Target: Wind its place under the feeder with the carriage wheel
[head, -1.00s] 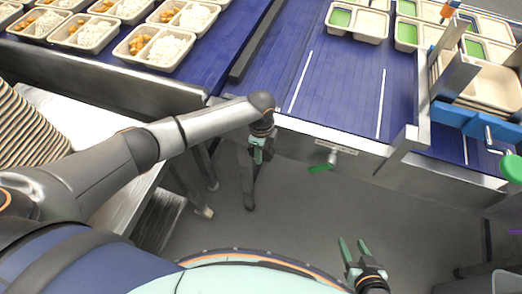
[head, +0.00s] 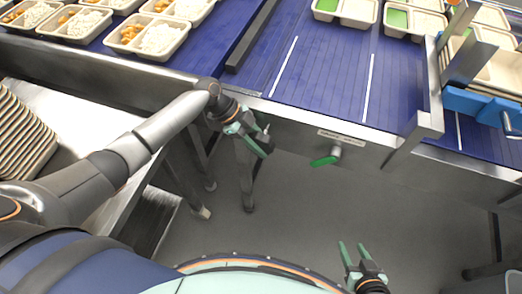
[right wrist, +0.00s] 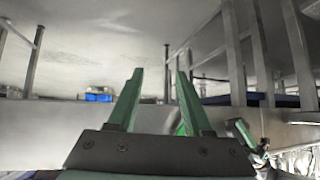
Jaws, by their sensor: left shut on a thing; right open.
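My left gripper (head: 262,146) is at the front side of the blue-belted machine, below its metal edge, with its green fingers pointing down and right. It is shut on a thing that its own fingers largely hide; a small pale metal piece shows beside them. I cannot tell whether this is the carriage wheel. A green-handled lever (head: 324,161) sits on the machine's front plate, to the right of and apart from my left gripper. My right gripper (head: 354,246) is open and empty above the grey floor, well below the machine edge. Its open fingers also show in the right wrist view (right wrist: 158,85).
Trays of rice and orange food (head: 148,52) stand on the left belt. Trays with green inserts (head: 325,15) stand on the right belt. A blue bracket (head: 475,103) with a metal knob is at the right. Stacked trays (head: 22,140) lie at the left. The floor between is clear.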

